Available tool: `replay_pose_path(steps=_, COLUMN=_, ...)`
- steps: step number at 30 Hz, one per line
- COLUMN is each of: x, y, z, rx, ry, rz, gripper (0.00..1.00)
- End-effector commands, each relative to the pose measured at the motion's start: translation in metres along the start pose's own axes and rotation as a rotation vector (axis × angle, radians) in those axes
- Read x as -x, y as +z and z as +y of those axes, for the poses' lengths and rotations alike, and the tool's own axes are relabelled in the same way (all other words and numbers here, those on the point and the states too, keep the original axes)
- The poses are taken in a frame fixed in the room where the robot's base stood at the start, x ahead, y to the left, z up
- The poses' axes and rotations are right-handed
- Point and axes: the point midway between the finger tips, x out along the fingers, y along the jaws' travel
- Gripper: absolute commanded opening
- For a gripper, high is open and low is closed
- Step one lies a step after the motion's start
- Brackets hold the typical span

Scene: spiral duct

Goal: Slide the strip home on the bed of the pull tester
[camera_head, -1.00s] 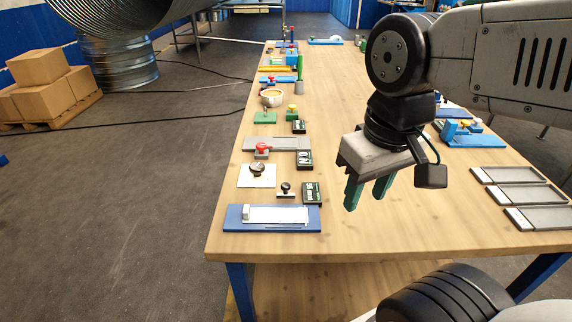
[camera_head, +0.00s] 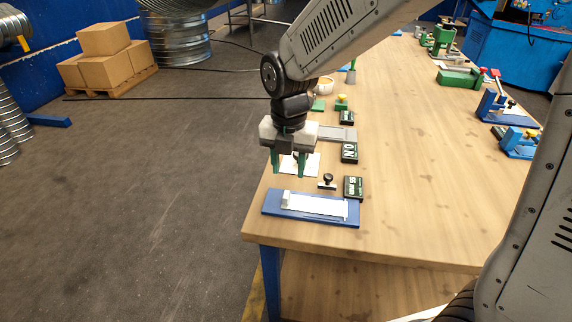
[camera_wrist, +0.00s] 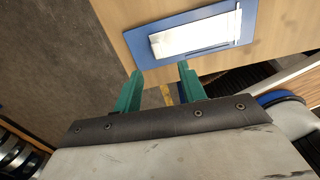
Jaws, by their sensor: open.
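The white strip (camera_head: 316,205) lies flat along the blue bed of the pull tester (camera_head: 271,205), at the near left corner of the table. A small pale block (camera_head: 286,198) stands at the strip's left end in the head view. The strip (camera_wrist: 192,38) and the bed (camera_wrist: 143,58) also show in the wrist view, beyond the fingertips. My gripper (camera_head: 288,174) is open and empty, with green fingers pointing down. In the head view it is above the table's left edge, behind the bed. In the wrist view the gripper (camera_wrist: 160,72) is apart from the strip.
A small black-knobbed stamp (camera_head: 327,182) and a black sign (camera_head: 353,187) stand just behind the bed. A white sheet (camera_head: 312,166) lies under my gripper's area. The middle of the wooden table (camera_head: 420,170) is clear. Blue-based devices (camera_head: 490,105) stand at the right.

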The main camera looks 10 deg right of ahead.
Motion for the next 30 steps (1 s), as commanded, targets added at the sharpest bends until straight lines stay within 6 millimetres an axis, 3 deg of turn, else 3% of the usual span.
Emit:
replay_pose_path(steps=18, x=-0.075, y=0.001, z=0.005, rx=0.060, ry=-0.004, rz=0.004, gripper=0.41)
replay_pose_path(steps=30, x=-0.083, y=0.001, z=0.005, rx=0.060, ry=-0.002, rz=0.002, gripper=0.41)
